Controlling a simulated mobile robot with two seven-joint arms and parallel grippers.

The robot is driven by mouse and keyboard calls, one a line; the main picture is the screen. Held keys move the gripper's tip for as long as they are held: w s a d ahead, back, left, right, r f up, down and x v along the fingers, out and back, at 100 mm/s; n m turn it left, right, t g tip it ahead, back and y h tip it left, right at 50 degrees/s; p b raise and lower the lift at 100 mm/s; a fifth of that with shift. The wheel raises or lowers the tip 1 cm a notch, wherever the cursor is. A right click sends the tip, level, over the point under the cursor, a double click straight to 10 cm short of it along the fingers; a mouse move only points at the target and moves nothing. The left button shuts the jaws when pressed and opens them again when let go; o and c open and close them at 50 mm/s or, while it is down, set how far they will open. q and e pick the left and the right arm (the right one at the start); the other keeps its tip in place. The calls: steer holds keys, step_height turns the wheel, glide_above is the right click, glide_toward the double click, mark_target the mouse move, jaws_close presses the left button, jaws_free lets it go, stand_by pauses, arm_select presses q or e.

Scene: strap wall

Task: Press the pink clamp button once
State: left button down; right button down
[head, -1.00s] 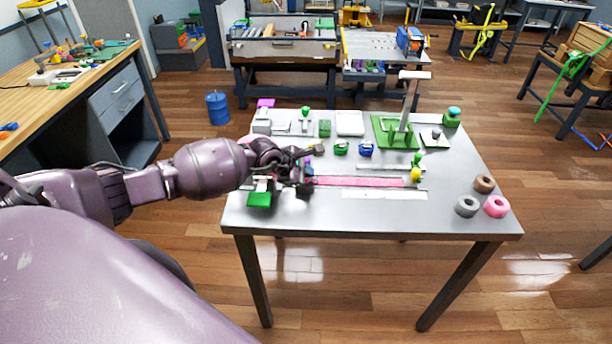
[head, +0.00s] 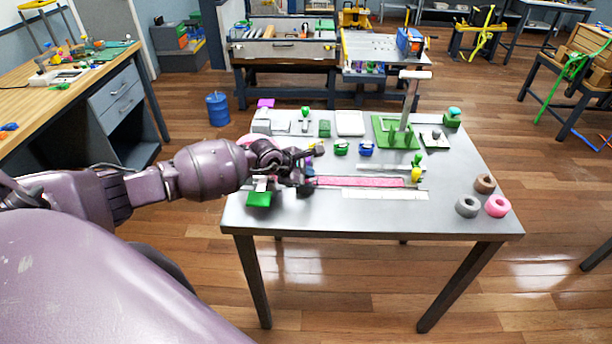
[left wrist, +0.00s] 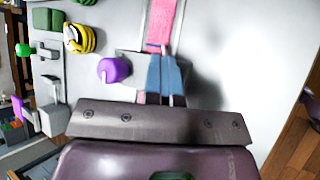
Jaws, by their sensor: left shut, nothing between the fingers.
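The pink strap (head: 360,182) lies stretched across the grey table, and it also shows in the left wrist view (left wrist: 160,22). My left gripper (head: 304,188) is shut and empty, pointing down over the strap's left end. In the left wrist view its bluish fingertips (left wrist: 165,60) are side by side over the strap; I cannot tell whether they touch anything. A purple round knob (left wrist: 114,69) stands just left of the fingers. A magenta plate (head: 265,103) is on a white device at the back left. I cannot single out a pink clamp button; the arm hides part of this area.
A green block (head: 259,199) sits near the table's front left. A yellow knob (head: 416,174) stands at the strap's right end. A green stand (head: 398,131) with a tall post is behind. Pink (head: 497,206), grey and brown rings lie at the right. The front table edge is clear.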

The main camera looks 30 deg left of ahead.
arm_select(q)
steer(key=shift+s+f, duration=0.3)
steer(key=shift+f, duration=0.05)
steer(key=shift+r, duration=0.1)
steer(key=shift+r+p, duration=0.5)
steer(key=shift+p, duration=0.1)
step_height(320, 180, up, 2)
steer(key=shift+a+r+p, duration=0.1)
steer(key=shift+r+p, duration=0.15)
steer(key=shift+p, duration=0.55)
steer(key=shift+w+r+p, duration=0.15)
steer(key=shift+r+p, duration=0.8)
steer(key=shift+r, duration=0.45)
steer(key=shift+r, duration=0.1)
